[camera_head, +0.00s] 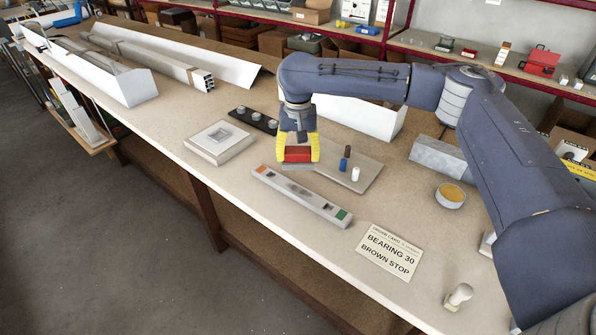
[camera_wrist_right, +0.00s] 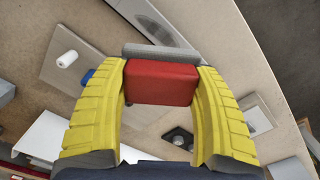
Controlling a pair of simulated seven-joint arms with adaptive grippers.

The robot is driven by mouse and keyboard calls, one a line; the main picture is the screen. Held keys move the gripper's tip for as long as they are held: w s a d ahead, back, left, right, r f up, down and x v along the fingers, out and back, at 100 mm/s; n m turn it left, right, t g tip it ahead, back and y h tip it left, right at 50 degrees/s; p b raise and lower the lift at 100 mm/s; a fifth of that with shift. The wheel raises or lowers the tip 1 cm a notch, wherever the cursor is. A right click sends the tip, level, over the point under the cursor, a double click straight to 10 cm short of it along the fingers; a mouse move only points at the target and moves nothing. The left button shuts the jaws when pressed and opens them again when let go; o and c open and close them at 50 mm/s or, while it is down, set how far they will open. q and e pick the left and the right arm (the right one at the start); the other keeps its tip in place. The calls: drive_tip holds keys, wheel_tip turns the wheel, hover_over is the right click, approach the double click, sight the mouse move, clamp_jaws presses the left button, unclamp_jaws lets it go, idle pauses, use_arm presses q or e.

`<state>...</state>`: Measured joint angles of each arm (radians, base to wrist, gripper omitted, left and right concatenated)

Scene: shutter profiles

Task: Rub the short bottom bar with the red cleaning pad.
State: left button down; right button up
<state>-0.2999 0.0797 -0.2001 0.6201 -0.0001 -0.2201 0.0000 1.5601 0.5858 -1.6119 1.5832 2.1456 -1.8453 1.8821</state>
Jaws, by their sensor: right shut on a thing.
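The short bottom bar (camera_head: 318,204) lies on the bench near its front edge. It is pale, with an orange patch at its left end, a green patch at its right end and a greyish smudge near its middle. Part of it also shows at the top of the right wrist view (camera_wrist_right: 158,20). My right gripper (camera_head: 298,158) has its yellow fingers shut on the red cleaning pad (camera_head: 298,154), which has a grey underside. In the wrist view the red pad (camera_wrist_right: 161,83) sits between both fingers. The pad is behind the bar, apart from it and seemingly above the bench.
A grey plate (camera_head: 370,176) with small brown, blue and white pieces lies right of the pad. A white square box (camera_head: 219,142), a dark strip with knobs (camera_head: 256,120), an order card (camera_head: 390,251) and a round tin (camera_head: 450,196) surround the bar. White profiles lie behind.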

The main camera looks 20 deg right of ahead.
drive_tip(key=s+a, duration=0.1)
drive_tip(key=s, duration=0.3)
hover_over(298, 196)
drive_tip(key=shift+f, duration=3.45)
drive_tip(key=shift+f, duration=1.1)
drive_tip(key=shift+w+d+r, duration=0.1)
drive_tip(key=shift+w+d, duration=0.45)
drive_tip(key=shift+d, duration=0.25)
drive_tip(key=shift+w+d+r, duration=0.1)
drive_tip(key=shift+w+d, duration=0.45)
drive_tip(key=shift+d, duration=0.2)
drive_tip(key=shift+w+f, duration=0.1)
